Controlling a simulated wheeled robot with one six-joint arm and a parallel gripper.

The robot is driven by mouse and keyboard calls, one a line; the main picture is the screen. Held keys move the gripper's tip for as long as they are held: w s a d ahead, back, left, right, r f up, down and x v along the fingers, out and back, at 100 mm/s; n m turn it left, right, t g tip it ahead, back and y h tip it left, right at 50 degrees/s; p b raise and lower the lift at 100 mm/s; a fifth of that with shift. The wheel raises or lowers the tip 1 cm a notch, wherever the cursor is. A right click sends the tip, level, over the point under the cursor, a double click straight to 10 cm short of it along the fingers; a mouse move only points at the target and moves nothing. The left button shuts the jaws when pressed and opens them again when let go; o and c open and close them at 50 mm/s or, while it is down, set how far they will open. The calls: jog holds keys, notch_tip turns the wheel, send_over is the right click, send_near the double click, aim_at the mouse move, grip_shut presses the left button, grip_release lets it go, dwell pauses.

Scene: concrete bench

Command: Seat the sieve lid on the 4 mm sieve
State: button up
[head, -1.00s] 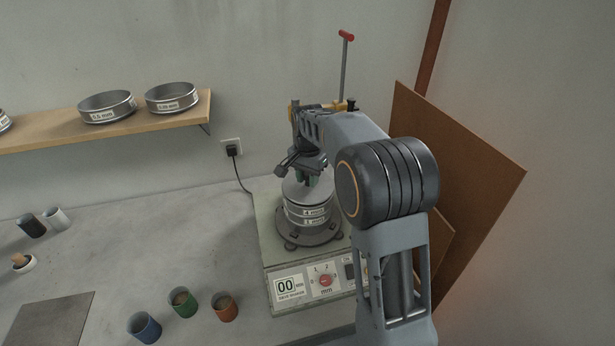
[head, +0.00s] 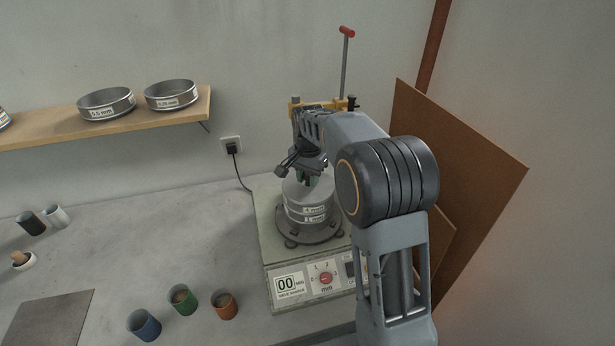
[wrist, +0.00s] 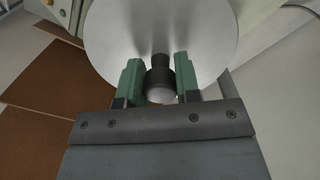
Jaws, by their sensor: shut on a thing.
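The sieve lid (wrist: 205,35) is a round metal disc with a dark knob (wrist: 160,78) at its middle. My gripper (wrist: 160,85) is shut on that knob, one green finger on each side. In the head view, the lid (head: 297,185) is at the top of the sieve stack, below my gripper (head: 308,181). The 4 mm sieve (head: 292,207) is directly under it, above the 1 mm sieve (head: 296,219). The lid looks level and down on the 4 mm sieve's rim. Whether it is fully seated cannot be told, since the rim is partly hidden.
The stack stands on the sieve shaker (head: 285,262), with a clamp bar (head: 325,104) and red-handled rod (head: 345,60) behind. Blue (head: 144,326), green (head: 183,301) and orange (head: 224,306) cups stand at front left. A shelf (head: 150,127) holds other sieves. Brown boards lean at right.

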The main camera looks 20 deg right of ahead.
dwell(0.3)
jog(key=o, duration=1.1)
notch_tip(320, 180, up, 14)
jog(key=shift+f, duration=0.15)
